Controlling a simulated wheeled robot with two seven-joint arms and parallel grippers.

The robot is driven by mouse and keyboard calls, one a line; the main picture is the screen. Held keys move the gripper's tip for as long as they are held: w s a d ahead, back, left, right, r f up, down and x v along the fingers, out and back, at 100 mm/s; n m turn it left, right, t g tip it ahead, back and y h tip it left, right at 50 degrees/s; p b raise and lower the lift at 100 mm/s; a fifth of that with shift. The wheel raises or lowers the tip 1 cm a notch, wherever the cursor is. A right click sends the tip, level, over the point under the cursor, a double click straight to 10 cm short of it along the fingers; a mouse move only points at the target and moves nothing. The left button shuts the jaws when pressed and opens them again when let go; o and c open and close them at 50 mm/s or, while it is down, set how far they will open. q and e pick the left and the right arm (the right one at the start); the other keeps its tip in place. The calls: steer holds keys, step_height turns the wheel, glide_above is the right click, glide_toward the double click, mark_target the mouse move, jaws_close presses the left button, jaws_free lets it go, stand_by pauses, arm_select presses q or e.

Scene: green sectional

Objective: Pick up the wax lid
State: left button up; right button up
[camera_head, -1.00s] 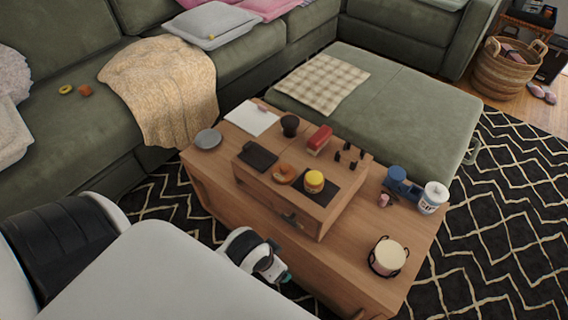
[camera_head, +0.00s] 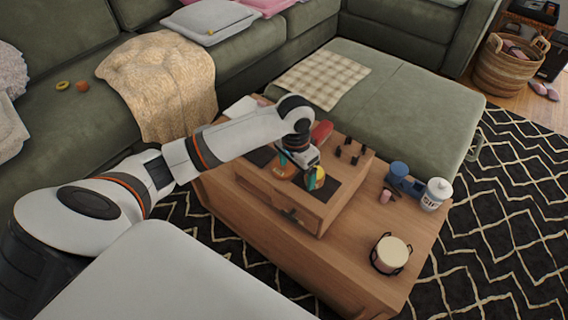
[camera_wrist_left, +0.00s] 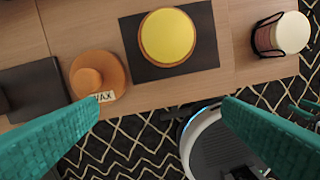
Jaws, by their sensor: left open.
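The wax lid, an orange-brown round lid with a knob and a tag reading "WAX", lies on the wooden top in the left wrist view (camera_wrist_left: 97,76). In the head view the lid (camera_head: 283,171) is partly covered by my left gripper (camera_head: 298,178). My left gripper is open, with teal fingers spread wide in the left wrist view (camera_wrist_left: 162,108). The left finger's tip is close to the lid's lower edge in that picture, and nothing is between the fingers. I cannot tell its height above the lid. My right gripper is not clearly seen.
A yellow-topped round jar (camera_wrist_left: 167,37) stands on a dark mat beside the lid. A dark slab (camera_wrist_left: 32,88) lies on its other side. A candle in a black holder (camera_head: 390,254), a white jar (camera_head: 435,194) and a blue item (camera_head: 398,172) stand on the lower table top.

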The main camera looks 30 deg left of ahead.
arm_select(q)
steer(key=w+a+r+n, duration=0.2)
steer(key=w+a+r, duration=0.2)
steer(key=a+r, duration=0.25)
arm_select(e)
step_height(320, 180, down, 5)
steer(key=s, duration=0.2)
arm_select(q)
steer(key=f, duration=0.2)
steer(key=f+b, duration=0.1)
steer(key=f, duration=0.1)
steer(key=a+f, duration=0.1)
steer(key=f, duration=0.1)
steer(key=shift+f+b, duration=0.25)
steer(key=shift+b, duration=0.05)
steer(key=f, duration=0.1)
steer(key=f+b, duration=0.1)
steer(key=f, duration=0.3)
steer(key=shift+d+f+b, duration=0.1)
steer(key=shift+d+b, duration=0.2)
steer(key=shift+d, duration=0.05)
steer(key=shift+f, duration=0.35)
steer(key=c, duration=1.1)
arm_select(e)
steer(key=w+r, duration=0.4)
steer(key=r, duration=0.5)
steer(key=shift+a+r, duration=0.15)
steer(key=shift+r, duration=0.15)
